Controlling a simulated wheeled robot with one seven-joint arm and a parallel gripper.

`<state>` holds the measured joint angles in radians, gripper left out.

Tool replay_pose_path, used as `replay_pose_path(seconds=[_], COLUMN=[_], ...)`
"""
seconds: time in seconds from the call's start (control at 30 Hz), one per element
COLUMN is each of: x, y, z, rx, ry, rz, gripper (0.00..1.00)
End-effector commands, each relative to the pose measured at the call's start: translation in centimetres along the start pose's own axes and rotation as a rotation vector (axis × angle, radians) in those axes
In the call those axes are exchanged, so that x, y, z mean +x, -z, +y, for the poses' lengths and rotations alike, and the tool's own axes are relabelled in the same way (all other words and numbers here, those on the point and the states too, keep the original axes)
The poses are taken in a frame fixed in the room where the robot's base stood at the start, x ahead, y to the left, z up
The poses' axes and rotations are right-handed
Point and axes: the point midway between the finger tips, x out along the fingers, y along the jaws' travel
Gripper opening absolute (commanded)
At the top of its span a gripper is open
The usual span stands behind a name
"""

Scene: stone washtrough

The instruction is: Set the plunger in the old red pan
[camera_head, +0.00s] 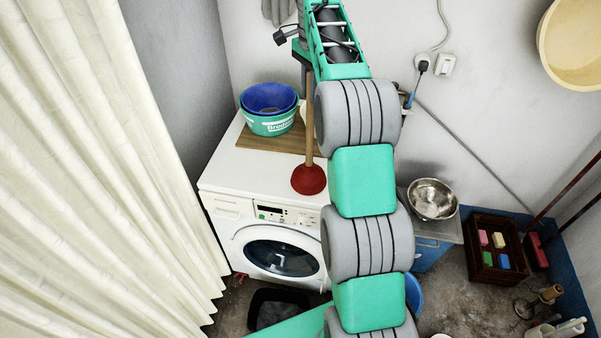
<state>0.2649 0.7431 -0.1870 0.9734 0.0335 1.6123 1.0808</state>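The plunger (309,180) has a dark red rubber cup and a long wooden handle. It is upright with its cup down, over the front part of the washing machine top; I cannot tell whether the cup touches it. My gripper (302,52) is at the upper end of the handle, at the top of the view. Its fingers are too small and too covered to show whether they are closed on the handle. I cannot make out a red pan for certain. A small red item (537,250) stands at the right, its kind unclear.
The white washing machine (228,183) carries a wooden board (258,143) and stacked blue and green tubs (270,123). Right of my arm are a metal bowl (432,200) and a dark red crate (484,272) with several coloured blocks. A cream curtain (95,170) hangs at the left.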

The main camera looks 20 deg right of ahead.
Motion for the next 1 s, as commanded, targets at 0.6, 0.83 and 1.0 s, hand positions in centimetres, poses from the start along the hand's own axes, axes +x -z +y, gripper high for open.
replay_pose_path(seconds=[0.6,0.83,1.0], x=[-0.04,-0.06,-0.06], y=[-0.02,-0.02,-0.02], z=[-0.06,-0.07,-0.07], rx=[-0.001,-0.001,-0.001], ry=[0.002,0.002,0.002], rz=[0.001,0.001,0.001], gripper=[0.00,0.00,0.00])
